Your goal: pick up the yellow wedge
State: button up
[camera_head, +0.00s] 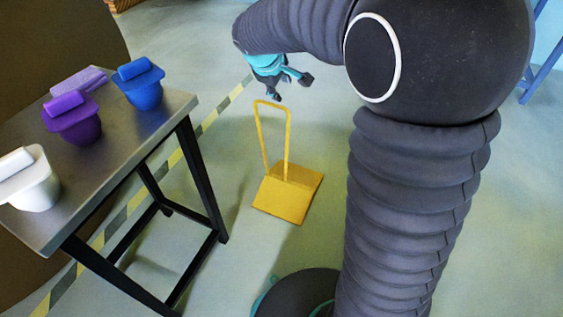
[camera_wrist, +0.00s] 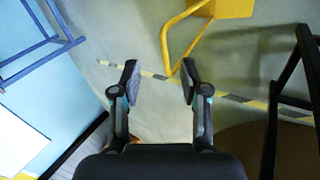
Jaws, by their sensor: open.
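The yellow wedge (camera_head: 289,192) sits on the floor right of the metal table, with a tall yellow loop handle rising from it. In the wrist view the wedge (camera_wrist: 232,8) is cut off by the top edge, and its handle (camera_wrist: 165,45) reaches down close to the right finger. My gripper (camera_head: 288,91) is open and empty, above and near the top of the handle in the head view. In the wrist view my gripper (camera_wrist: 158,82) has its fingers spread, with bare floor between them. I cannot tell whether the right finger touches the handle.
A metal table (camera_head: 115,150) with black legs stands at left, bearing a white tub (camera_head: 36,190), purple tub (camera_head: 75,125) and blue tub (camera_head: 140,90). A striped floor line (camera_head: 222,108) runs behind the wedge. A blue frame (camera_wrist: 38,42) stands by the wall.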

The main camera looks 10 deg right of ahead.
jog(key=w+a+f+n, duration=0.1)
jog(key=w+f, duration=0.2)
jog(key=w, duration=0.1)
jog(key=b, duration=0.2)
send_near(281, 107)
jog(key=d+x, duration=0.1)
jog(key=x, duration=0.4)
jog(key=shift+a+b+x, duration=0.2)
jog(key=shift+x, duration=1.15)
jog(key=shift+a+b+x, duration=0.2)
jog(key=shift+x, duration=1.15)
jog(key=shift+f, duration=0.15)
grip_shut()
